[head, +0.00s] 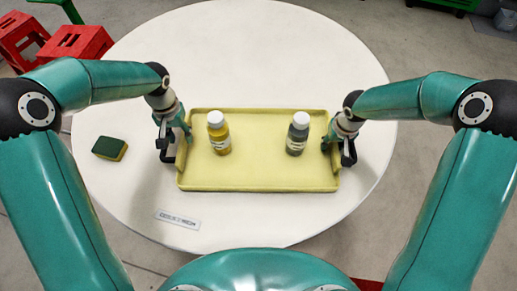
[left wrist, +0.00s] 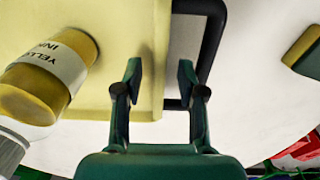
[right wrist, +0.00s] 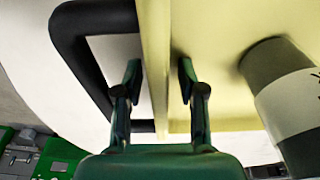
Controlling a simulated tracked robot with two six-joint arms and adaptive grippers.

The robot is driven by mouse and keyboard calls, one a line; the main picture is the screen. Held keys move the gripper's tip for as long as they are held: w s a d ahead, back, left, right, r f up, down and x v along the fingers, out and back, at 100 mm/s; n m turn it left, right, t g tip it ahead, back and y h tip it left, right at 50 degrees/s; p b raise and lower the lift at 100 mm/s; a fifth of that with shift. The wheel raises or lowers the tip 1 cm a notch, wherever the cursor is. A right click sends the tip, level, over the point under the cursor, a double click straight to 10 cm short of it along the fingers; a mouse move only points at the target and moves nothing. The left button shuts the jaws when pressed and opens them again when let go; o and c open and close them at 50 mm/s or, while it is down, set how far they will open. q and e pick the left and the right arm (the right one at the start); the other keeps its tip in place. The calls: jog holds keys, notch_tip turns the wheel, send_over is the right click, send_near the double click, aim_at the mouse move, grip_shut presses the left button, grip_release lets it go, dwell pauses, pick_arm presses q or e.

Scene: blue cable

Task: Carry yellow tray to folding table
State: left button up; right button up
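The yellow tray (head: 240,180) rests on a round white table (head: 250,50). It carries a yellow bottle (head: 219,140) and a dark grey bottle (head: 297,140), both upright with white caps. My left gripper (head: 176,143) is at the tray's left end and my right gripper (head: 338,143) at its right end. In the left wrist view, the open fingers (left wrist: 159,75) lie either side of the tray's end wall, one inside the black handle (left wrist: 211,45). In the right wrist view, the open fingers (right wrist: 160,75) likewise straddle the wall near the other black handle (right wrist: 72,50). Contact cannot be told.
A green-and-yellow sponge (head: 109,148) lies left of the tray. A small white label strip (head: 178,219) lies in front of it. Red crates (head: 76,42) stand on the floor at the back left. The table behind the tray is clear. No separate folding table is identifiable.

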pick_arm(q)
notch_tip(320, 180, up, 6)
jog(key=shift+r, duration=0.55)
pick_arm(e)
jog(key=shift+r, duration=0.25)
jog(key=r, duration=0.3)
jog(key=s+r, duration=0.1)
jog(key=r, duration=0.7)
jog(key=shift+s+r, duration=0.15)
jog(key=shift+s, duration=0.2)
